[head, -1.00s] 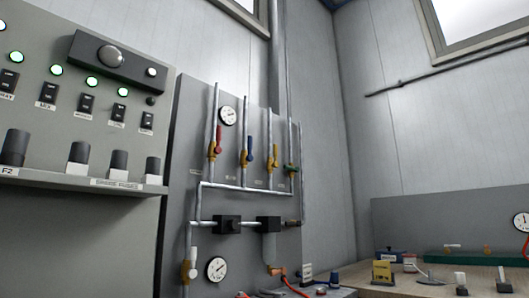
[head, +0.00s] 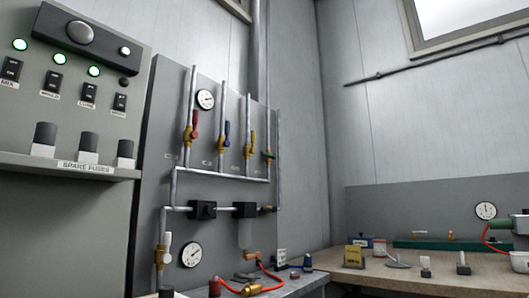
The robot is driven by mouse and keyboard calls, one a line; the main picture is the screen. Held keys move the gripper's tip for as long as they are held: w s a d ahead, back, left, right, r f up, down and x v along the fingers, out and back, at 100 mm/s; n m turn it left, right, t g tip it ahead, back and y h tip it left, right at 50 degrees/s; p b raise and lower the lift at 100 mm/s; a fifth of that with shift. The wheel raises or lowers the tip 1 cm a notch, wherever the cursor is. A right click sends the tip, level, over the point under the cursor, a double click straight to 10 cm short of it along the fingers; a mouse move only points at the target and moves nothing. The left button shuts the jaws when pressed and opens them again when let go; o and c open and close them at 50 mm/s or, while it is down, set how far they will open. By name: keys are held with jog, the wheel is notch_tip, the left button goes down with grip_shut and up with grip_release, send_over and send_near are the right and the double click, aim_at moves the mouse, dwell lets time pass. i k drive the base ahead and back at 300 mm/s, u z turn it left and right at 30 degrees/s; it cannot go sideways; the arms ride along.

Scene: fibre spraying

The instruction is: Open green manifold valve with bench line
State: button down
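The green manifold valve (head: 268,155) is on the rightmost pipe of the grey manifold panel (head: 165,95). Its green handle looks crosswise to the vertical pipe, though it is small in view. To its left are a yellow-handled valve (head: 252,140), a blue-handled valve (head: 227,132) and a red-handled valve (head: 194,124), whose handles lie roughly along their pipes. A red hose (head: 270,273) hangs below the manifold beside a brass fitting (head: 252,290). I cannot tell which hose or pipe is the bench line. My gripper is not in view.
A control cabinet (head: 60,215) with switches, lit buttons and a fuse shelf stands at the left, nearer than the panel. A wooden bench (head: 400,278) with small items runs along the right.

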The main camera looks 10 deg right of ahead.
aim_at(269, 155)
jog(key=z, duration=0.25)
jog(key=i, duration=1.75)
jog(key=u, duration=0.25)
